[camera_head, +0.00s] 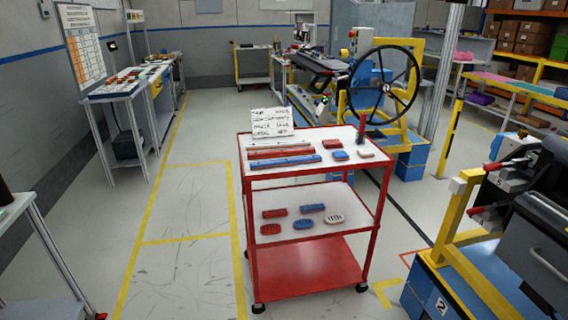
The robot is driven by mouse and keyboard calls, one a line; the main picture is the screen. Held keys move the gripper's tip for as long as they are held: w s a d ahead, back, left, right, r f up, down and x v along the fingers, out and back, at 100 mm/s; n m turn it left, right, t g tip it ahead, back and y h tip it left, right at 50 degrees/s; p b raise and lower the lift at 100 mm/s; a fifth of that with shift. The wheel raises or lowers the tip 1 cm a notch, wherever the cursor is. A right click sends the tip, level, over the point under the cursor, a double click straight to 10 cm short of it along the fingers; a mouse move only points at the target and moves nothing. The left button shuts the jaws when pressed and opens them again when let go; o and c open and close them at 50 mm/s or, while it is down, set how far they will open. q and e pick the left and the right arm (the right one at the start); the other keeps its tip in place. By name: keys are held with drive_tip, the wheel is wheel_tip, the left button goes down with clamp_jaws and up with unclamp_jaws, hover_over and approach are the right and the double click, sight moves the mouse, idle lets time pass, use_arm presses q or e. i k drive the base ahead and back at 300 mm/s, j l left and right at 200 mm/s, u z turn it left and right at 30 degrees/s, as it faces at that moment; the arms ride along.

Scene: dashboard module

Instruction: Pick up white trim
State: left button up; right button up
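A red cart (306,282) stands in the middle of the view. On its top shelf lie several long, narrow strips side by side. A thin pale strip (279,146), which looks like the white trim, lies at the back of the row. Red strips (280,154) lie beside it, and a blue strip (284,162) lies nearest the front. Small blue and red pieces and a small white piece (366,153) sit at the right of the shelf. Neither of my grippers is in view.
The middle shelf holds red and blue pieces and a white oval vent (334,219). A handwritten sign (272,122) stands at the cart's back. A yellow-and-blue stand (460,270) is at the right. The floor left of the cart is clear.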

sight(306, 143)
drive_tip(key=z, duration=2.55)
drive_tip(key=u, duration=2.6)
drive_tip(key=i+j+u, duration=0.35)
drive_tip(key=i+u, duration=0.15)
drive_tip(key=i, duration=0.2)
drive_tip(key=i+j+u, duration=0.15)
drive_tip(key=i, duration=0.4)
drive_tip(key=i+j+u, duration=0.2)
drive_tip(key=i, duration=0.4)
drive_tip(key=l, duration=0.1)
